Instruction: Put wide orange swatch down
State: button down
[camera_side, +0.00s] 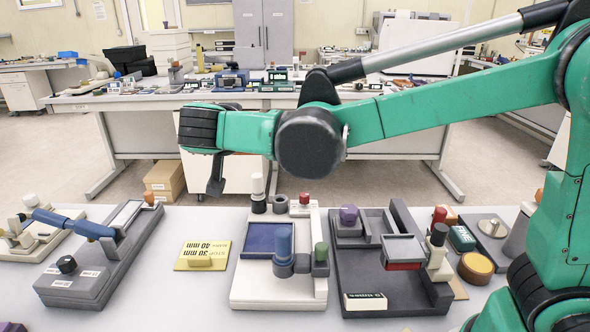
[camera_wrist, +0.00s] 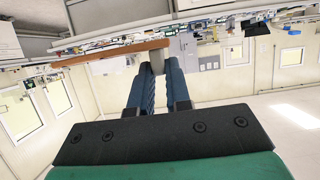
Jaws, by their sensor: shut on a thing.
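In the wrist view, my gripper (camera_wrist: 155,72) has its two dark blue fingers close together, shut on a thin orange-brown strip, the wide orange swatch (camera_wrist: 108,53). The swatch reaches out to the left from the fingertips and is seen nearly edge-on. A small grey piece shows between the fingertips. In the side view, the end of my arm hangs in the air above the back edge of the near table (camera_side: 185,222). I cannot make out the swatch or the fingers' grip there.
On the near table stand a grey tester (camera_side: 80,285) at left, a yellow marked plate (camera_side: 190,263), a white tester with a blue pad (camera_side: 268,238), and a dark tester (camera_side: 345,270). A round orange-brown block (camera_side: 477,268) is at right. Bare table lies around the yellow plate.

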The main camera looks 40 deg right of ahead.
aim_at(251, 247)
jog(key=shift+r, duration=0.3)
notch_tip(251, 247, down, 20)
jog(key=shift+r, duration=0.1)
dwell(0.4)
jog(key=c, duration=0.8)
grip_release()
jog(key=shift+c, duration=0.2)
jog(key=shift+s+a+r, duration=0.1)
jog(key=v, duration=1.1)
jog(key=shift+s+a+r, duration=0.2)
jog(key=shift+s+a, duration=0.05)
